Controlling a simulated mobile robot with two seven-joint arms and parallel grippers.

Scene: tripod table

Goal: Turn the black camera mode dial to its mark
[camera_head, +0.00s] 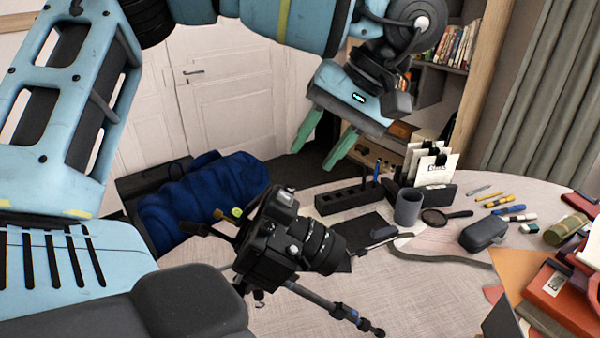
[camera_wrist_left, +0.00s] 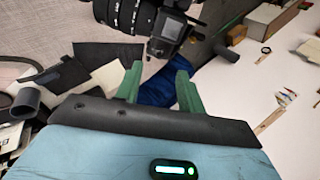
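The black camera (camera_head: 265,258) sits on a tripod at the near side of the table, its lens (camera_head: 318,246) pointing right. Small round controls show on its top, but I cannot tell which is the mode dial or see its mark. My left gripper (camera_head: 312,159) hangs above and behind the camera, its green fingers apart and empty, pointing down-left. In the left wrist view the camera (camera_wrist_left: 165,42) is beyond the open fingers (camera_wrist_left: 158,72), near the top edge, apart from them. My right gripper is not in view.
A tripod leg (camera_head: 325,303) reaches toward the front right. Behind the camera are a black block organizer (camera_head: 346,199), a grey cup (camera_head: 408,206) and a magnifier (camera_head: 434,217). A blue padded bundle (camera_head: 200,195) lies at left. Pens, a case and books crowd the right.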

